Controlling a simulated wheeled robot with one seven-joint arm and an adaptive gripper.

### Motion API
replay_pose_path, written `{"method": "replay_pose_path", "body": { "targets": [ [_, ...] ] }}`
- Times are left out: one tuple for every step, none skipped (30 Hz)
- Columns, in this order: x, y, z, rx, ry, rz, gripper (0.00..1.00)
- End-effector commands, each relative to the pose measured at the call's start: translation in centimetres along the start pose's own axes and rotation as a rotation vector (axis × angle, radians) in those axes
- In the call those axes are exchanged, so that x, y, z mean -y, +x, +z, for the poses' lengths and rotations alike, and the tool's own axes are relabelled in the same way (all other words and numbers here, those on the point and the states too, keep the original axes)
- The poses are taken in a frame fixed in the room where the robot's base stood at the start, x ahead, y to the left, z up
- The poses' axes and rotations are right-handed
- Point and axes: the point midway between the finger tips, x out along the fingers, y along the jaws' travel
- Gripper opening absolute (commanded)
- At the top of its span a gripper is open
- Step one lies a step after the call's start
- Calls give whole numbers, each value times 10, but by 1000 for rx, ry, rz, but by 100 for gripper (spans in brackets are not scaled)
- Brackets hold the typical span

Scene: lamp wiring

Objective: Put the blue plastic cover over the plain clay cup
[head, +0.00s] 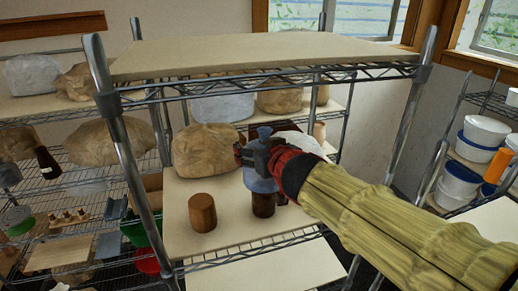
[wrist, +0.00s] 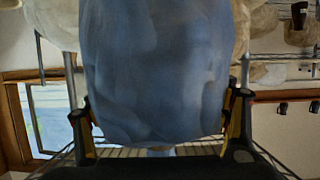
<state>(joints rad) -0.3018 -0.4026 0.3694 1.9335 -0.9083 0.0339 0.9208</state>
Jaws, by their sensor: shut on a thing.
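The blue plastic cover (head: 261,181) is a translucent bluish piece with a small knob-like top. My gripper (head: 257,154) is shut on its upper part, above the middle shelf. In the wrist view the cover (wrist: 155,70) fills the space between the two fingers (wrist: 160,112). A dark brown cup or jar (head: 263,205) shows just below the cover; I cannot tell whether the cover is around it, resting on it or in front of it. A plain brown clay cup (head: 202,212) stands upright and uncovered to the left, apart from the gripper.
The wire rack's middle shelf (head: 180,240) carries a tan wrapped lump (head: 205,150) behind the cups. The rack's top shelf (head: 270,55) is above my gripper, and a metal post (head: 125,140) stands at the left. White tubs (head: 485,130) sit on a rack at right.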

Motion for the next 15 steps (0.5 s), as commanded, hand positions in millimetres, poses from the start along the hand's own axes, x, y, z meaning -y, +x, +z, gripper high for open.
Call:
{"method": "replay_pose_path", "body": {
  "targets": [
    [0,0,0,0,1,0,49],
    [0,0,0,0,-1,0,49],
    [0,0,2,0,-1,0,49],
    [0,1,4,1,-1,0,49],
    [0,1,6,0,-1,0,49],
    [0,2,8,1,-1,0,49],
    [0,3,10,1,-1,0,49],
    [0,4,12,1,-2,0,49],
    [0,5,15,0,-2,0,49],
    [0,6,17,1,-2,0,49],
    [0,6,19,1,-2,0,49],
    [0,7,22,1,-2,0,49],
    [0,8,24,1,-1,0,49],
    [0,9,26,1,-1,0,49],
    [0,10,29,0,-2,0,49]
  ]
}}
